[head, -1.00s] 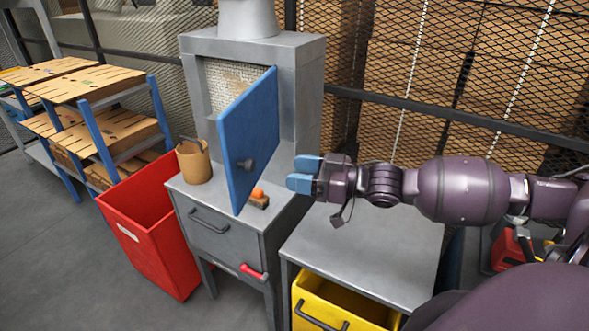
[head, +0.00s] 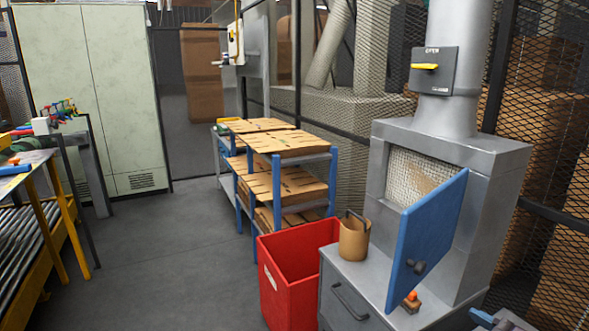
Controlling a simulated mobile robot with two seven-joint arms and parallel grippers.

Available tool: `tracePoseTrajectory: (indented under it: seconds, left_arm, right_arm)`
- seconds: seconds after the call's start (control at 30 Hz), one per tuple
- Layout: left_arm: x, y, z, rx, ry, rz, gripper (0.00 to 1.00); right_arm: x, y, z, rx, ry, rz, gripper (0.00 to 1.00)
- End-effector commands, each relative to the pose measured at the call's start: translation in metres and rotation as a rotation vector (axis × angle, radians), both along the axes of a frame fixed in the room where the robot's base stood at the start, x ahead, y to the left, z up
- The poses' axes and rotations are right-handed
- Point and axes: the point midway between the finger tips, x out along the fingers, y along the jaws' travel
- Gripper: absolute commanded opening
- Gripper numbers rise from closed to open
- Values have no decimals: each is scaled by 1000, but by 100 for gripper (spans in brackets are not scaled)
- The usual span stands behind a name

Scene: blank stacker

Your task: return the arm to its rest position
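My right gripper (head: 485,318) shows only in part at the bottom edge of the head view, right of the grey machine (head: 345,285). A blue fingertip and a bit of its dark body are visible; the rest is cut off. I cannot tell whether it is open or shut. Nothing is seen held in it. My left gripper is not in view. The machine's blue door (head: 425,240) stands open.
A tan mug-like container (head: 354,240) and a small orange-topped object (head: 411,302) sit on the machine's ledge. A red bin (head: 290,290) stands beside it. Shelves with wooden boards (head: 285,141) are behind. A roller conveyor (head: 20,270) is at left. Open floor lies between.

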Motion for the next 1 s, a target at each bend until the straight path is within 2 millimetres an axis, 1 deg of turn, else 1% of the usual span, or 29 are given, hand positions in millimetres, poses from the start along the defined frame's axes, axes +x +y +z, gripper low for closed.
tracePoseTrajectory:
  seconds: [0.03, 0.27, 0.3, 0.47, 0.6, 0.7, 0.8, 1.0]
  left_arm:
    - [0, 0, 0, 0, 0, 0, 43]
    - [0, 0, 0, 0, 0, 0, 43]
    - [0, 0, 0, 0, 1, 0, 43]
    - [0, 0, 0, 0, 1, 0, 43]
    - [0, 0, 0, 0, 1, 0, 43]
    - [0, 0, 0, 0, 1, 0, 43]
    - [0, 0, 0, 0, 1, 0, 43]
    - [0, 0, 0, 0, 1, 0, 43]
  right_arm:
    - [-5, 2, -16, 1, 15, -34, 57]
    - [-34, 7, -79, 0, 93, -181, 57]
    - [-40, 9, -90, 4, 112, -208, 57]
    - [-69, 17, -130, 44, 190, -313, 57]
    - [-100, 28, -162, 111, 267, -407, 57]
    - [-121, 37, -180, 168, 314, -468, 57]
    - [-140, 46, -194, 223, 356, -519, 57]
    - [-167, 57, -210, 278, 411, -573, 57]
